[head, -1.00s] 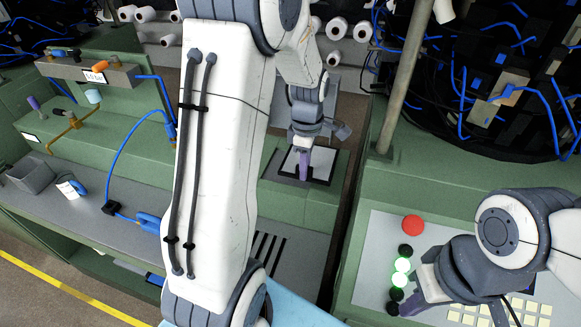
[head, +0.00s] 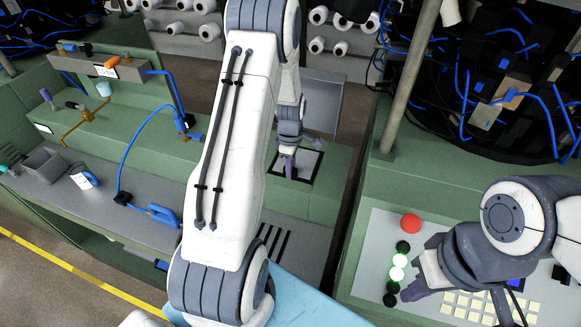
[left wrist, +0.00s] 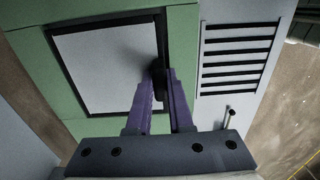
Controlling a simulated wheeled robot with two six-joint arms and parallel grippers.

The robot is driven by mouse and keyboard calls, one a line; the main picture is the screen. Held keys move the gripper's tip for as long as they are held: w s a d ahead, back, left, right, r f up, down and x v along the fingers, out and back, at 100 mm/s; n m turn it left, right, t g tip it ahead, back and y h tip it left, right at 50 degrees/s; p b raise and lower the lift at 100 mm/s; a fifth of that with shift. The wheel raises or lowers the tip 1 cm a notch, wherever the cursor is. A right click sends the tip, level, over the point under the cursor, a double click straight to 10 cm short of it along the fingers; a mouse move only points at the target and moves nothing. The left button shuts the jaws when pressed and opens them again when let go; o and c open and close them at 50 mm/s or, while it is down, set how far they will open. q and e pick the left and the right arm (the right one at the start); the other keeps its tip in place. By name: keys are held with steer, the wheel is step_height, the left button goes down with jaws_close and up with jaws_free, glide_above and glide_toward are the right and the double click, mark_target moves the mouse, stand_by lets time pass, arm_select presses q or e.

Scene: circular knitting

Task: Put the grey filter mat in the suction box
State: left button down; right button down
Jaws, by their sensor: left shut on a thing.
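My left gripper (head: 288,170) is at the near-left edge of a black-framed pale square in the green bench, which looks like the suction box (head: 314,176). In the left wrist view, the purple fingers (left wrist: 158,90) are close together around a narrow dark thing (left wrist: 158,72) at the right side of the frame (left wrist: 105,55). I cannot tell whether this is the grey filter mat seen edge-on. The pale square may be the box's inside or a sheet; its depth is unclear. My right gripper (head: 412,286) is by the control panel; its jaw gap is unclear.
A grey panel (head: 322,118) stands behind the box. Black slots (left wrist: 236,60) lie beside it. A grey bin (head: 45,165), blue-handled tools and a blue hose (head: 130,150) are left. The control panel has a red button (head: 411,223). A pole (head: 408,80) rises at right.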

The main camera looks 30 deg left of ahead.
arm_select(q)
steer(key=shift+f, duration=0.15)
steer(key=c, duration=0.8)
jaws_free()
